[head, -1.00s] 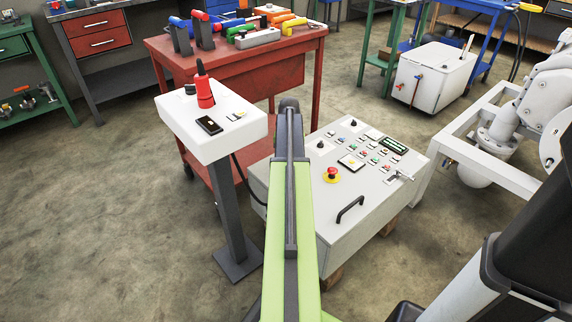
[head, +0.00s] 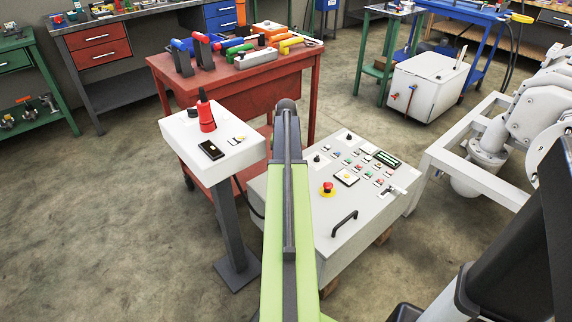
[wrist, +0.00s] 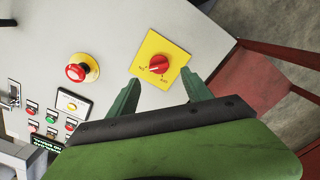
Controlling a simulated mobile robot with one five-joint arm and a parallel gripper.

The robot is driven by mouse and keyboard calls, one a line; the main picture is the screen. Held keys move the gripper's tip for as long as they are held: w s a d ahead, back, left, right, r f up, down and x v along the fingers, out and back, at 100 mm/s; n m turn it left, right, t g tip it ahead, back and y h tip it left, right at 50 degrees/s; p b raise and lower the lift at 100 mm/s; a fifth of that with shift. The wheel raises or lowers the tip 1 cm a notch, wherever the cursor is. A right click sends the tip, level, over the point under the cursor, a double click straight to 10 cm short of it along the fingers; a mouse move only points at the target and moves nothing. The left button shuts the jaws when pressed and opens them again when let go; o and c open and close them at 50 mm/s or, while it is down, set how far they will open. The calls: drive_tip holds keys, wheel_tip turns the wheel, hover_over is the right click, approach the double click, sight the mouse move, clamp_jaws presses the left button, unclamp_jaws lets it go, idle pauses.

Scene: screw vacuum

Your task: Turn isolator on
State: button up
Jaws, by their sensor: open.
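The isolator is a red rotary knob (wrist: 159,64) on a yellow square plate (wrist: 168,47) on the pale panel, in the wrist view. Small markings surround the knob; its exact setting is hard to read. My gripper (wrist: 161,77) is open and empty. Its two green fingers show on either side of the plate's lower part, with the knob between and slightly beyond their tips. I cannot tell whether they touch the panel. In the head view my green arm hides the isolator and the gripper.
A red emergency stop (wrist: 79,70) and several small buttons share the panel. In the head view the control box (head: 318,228) has a black handle (head: 344,222). A white pedestal (head: 178,132) stands left of my arm, and a red workbench (head: 222,92) stands behind.

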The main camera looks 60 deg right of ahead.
wheel_tip(320, 180, up, 10)
drive_tip(key=p, duration=0.8)
drive_tip(key=shift+r, duration=0.15)
